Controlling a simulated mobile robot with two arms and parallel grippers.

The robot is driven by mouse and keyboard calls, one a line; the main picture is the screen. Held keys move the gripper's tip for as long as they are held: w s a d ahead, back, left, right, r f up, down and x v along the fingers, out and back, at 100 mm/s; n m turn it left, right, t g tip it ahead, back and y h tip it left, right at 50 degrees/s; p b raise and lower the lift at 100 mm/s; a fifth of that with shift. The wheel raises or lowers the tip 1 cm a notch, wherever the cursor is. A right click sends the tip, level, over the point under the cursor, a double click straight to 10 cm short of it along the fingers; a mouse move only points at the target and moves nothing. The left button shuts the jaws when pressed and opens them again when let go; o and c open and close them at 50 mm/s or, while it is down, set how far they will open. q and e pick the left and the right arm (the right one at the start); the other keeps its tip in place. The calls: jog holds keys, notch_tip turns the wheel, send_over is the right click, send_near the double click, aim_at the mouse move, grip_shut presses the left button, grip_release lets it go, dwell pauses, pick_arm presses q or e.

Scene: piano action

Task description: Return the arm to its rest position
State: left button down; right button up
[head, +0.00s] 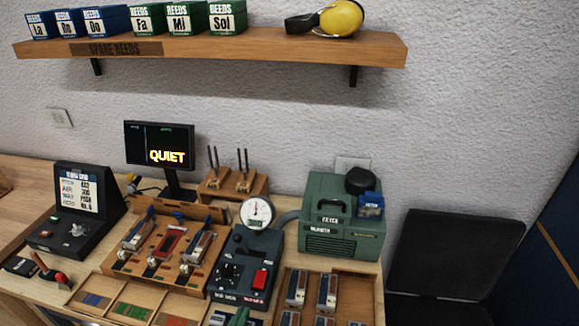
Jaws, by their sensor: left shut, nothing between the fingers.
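Neither of my grippers can be made out in the head view, and no arm of mine crosses the bench. The wooden bench (22,240) holds a wooden cradle (118,262) with several reed parts lying side by side. A dark test unit (247,262) with a round dial gauge (257,211) and a red button stands right of the cradle. A dark monitor (160,146) behind the cradle reads "QUIET". A wooden tray (322,285) with several metal-and-blue parts lies at the front right.
A green machine (340,222) stands at the back right, and a black chair (453,255) is beyond the bench. A wall shelf (220,50) carries several reed boxes and yellow ear defenders (341,18). A black sign stand (75,206) and red-handled tools (60,278) are at left.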

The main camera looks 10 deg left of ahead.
pick_arm(q)
jog(key=s+a+f+m+g, duration=0.1)
jog(key=s+a+f+g, duration=0.1)
jog(key=s+f+g, duration=0.35)
jog(key=s+a+f+m+g, duration=0.1)
jog(key=s+a+f+g, duration=0.15)
jog(key=s+g, duration=0.45)
jog(key=s+f+b, duration=0.3)
jog(key=f, duration=2.5)
jog(key=s+a+f+g+b, duration=0.1)
jog(key=s+a+f+b, duration=0.1)
jog(key=s+f, duration=1.4)
notch_tip(320, 180, down, 2)
jog(key=shift+s+a+f+y, duration=0.15)
jog(key=shift+s+a+y, duration=0.2)
jog(key=shift+a, duration=0.3)
